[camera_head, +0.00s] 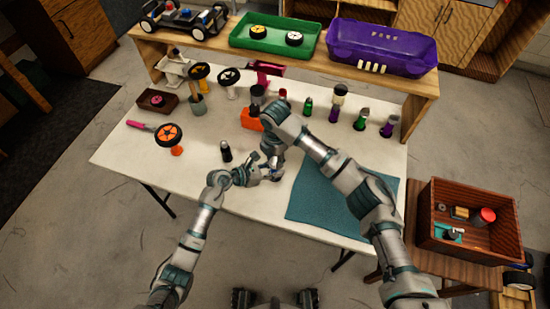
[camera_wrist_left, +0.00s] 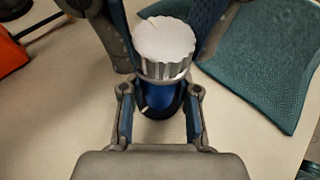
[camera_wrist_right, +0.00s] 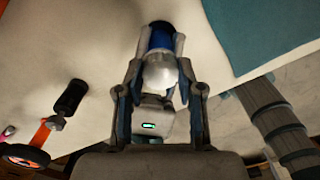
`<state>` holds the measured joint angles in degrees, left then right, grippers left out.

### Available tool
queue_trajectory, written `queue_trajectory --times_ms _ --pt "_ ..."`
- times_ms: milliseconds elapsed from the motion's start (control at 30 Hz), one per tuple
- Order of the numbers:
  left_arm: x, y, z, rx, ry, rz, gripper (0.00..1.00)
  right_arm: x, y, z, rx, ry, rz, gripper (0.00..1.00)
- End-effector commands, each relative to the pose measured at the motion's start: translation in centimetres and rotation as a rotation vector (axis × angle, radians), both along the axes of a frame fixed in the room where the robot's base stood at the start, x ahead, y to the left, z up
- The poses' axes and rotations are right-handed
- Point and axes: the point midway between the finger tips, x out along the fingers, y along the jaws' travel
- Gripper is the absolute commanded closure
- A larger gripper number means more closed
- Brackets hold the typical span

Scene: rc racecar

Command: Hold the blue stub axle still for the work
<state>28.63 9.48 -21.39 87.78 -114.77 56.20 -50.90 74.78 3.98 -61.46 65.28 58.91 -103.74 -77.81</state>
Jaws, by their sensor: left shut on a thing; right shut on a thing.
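The blue stub axle (camera_wrist_left: 158,98) stands between the fingers of my left gripper (camera_wrist_left: 160,106), which is shut on it. It shows small in the head view (camera_head: 275,173), mostly hidden by my grippers. A silver knurled cap (camera_wrist_left: 163,45) sits at the axle's near end in the left wrist view. My right gripper (camera_wrist_right: 160,72) comes in from the opposite side and is shut on the silver cap, with the blue axle (camera_wrist_right: 160,38) just beyond its fingertips. Both grippers meet closely over the white table (camera_head: 245,200); exact finger contact is partly hidden.
A teal mat (camera_head: 320,207) lies right of the grippers. A black-and-silver driver (camera_head: 226,151) stands left of them, and an orange block (camera_head: 250,120) behind. Wheels, stands and several small bottles fill the table's back. A wooden box (camera_head: 468,245) stands right. The table's front left is clear.

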Motion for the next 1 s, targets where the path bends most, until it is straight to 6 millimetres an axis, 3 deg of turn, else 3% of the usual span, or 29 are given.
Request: queue_trajectory --times_ms 1000 --pt "-0.28 -0.37 -0.05 -0.003 0.003 -0.009 1.0 0.06 0.29 0.01 0.008 -0.002 -0.962 0.98"
